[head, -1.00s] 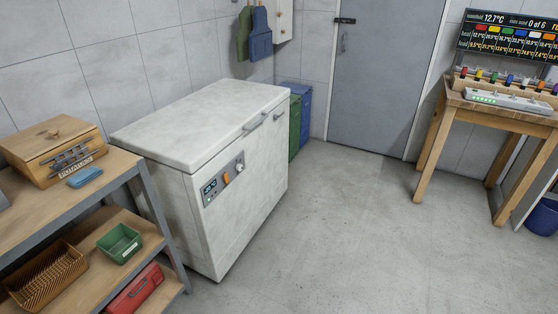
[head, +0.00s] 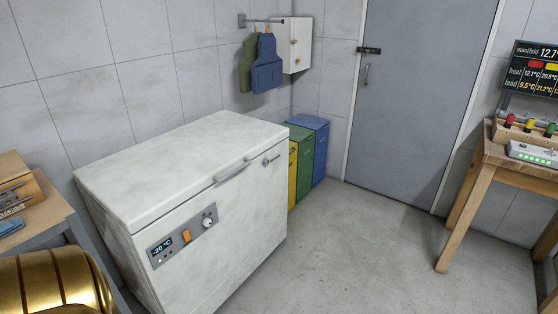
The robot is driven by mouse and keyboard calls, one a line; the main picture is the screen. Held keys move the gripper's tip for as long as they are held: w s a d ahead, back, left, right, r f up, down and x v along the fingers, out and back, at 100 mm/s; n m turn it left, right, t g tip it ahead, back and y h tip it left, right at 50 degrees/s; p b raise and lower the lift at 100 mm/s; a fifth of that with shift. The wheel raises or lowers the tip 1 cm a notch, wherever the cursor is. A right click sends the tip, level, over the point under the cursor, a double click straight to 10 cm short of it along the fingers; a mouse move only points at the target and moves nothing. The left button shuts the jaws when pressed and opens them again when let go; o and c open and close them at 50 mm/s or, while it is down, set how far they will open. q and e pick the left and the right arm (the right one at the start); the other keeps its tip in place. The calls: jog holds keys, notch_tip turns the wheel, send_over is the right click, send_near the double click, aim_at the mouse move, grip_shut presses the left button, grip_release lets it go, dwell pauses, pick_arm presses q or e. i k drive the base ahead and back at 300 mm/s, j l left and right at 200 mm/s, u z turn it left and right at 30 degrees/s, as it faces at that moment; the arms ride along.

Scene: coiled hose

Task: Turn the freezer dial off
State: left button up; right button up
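The white chest freezer (head: 190,170) stands against the left wall with its lid shut. Its grey control panel (head: 182,236) is on the front face. The panel has a display (head: 161,247) reading about -20 °C, an orange switch (head: 186,236) and a round dial (head: 208,222) at its right end. The dial's exact setting is too small to read. Neither gripper is in view. A gold ribbed part, which seems to be mine, fills the bottom left corner and is well apart from the dial.
A wooden shelf unit (head: 45,220) with a wooden box (head: 22,190) is at the left, close to the freezer. Yellow, green and blue bins (head: 319,150) stand beyond it. A wooden table (head: 478,175) is at the right. The floor (head: 350,250) before the freezer is clear.

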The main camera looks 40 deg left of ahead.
aim_at(207, 222)
jog(key=i+l+u, duration=0.2)
jog(key=i, duration=0.25)
jog(key=i+u, duration=0.25)
jog(key=i, duration=0.25)
jog(key=i+l+u, duration=0.1)
jog(key=u, duration=0.35)
jog(key=i+l+u, duration=0.25)
jog(key=u, duration=0.15)
jog(key=i+l+u, duration=0.2)
jog(key=u, duration=0.25)
jog(key=i+l+u, duration=0.15)
jog(key=l+u, duration=0.3)
jog(key=j, duration=0.1)
